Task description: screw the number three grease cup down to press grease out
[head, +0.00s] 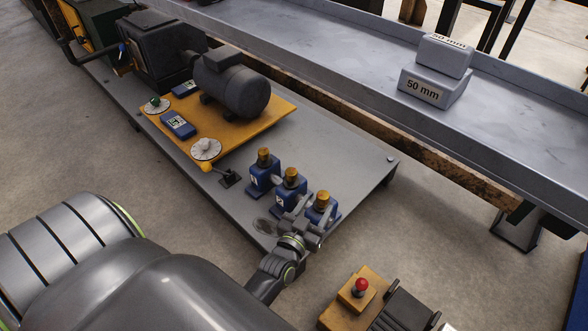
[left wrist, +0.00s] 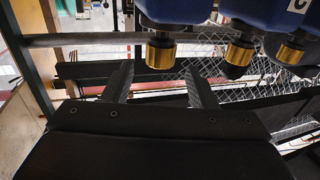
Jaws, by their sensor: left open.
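Three blue blocks stand in a row on the grey plate, each topped by a brass grease cup. The cup nearest my left gripper (head: 308,217) is the end cup (head: 322,199), taken as number three; its number is not readable. The middle cup (head: 291,175) and far cup (head: 264,156) stand beyond it. My left gripper is open beside the end block, its jaws pointing towards the cup. In the left wrist view, the nearest cup (left wrist: 160,54) appears between the two fingers in the picture, apparently beyond their tips; nothing is gripped. My right gripper is not in view.
A dark motor (head: 232,84) sits on a yellow base (head: 250,125) behind the blocks. A red button (head: 361,286) on a yellow box is at front right.

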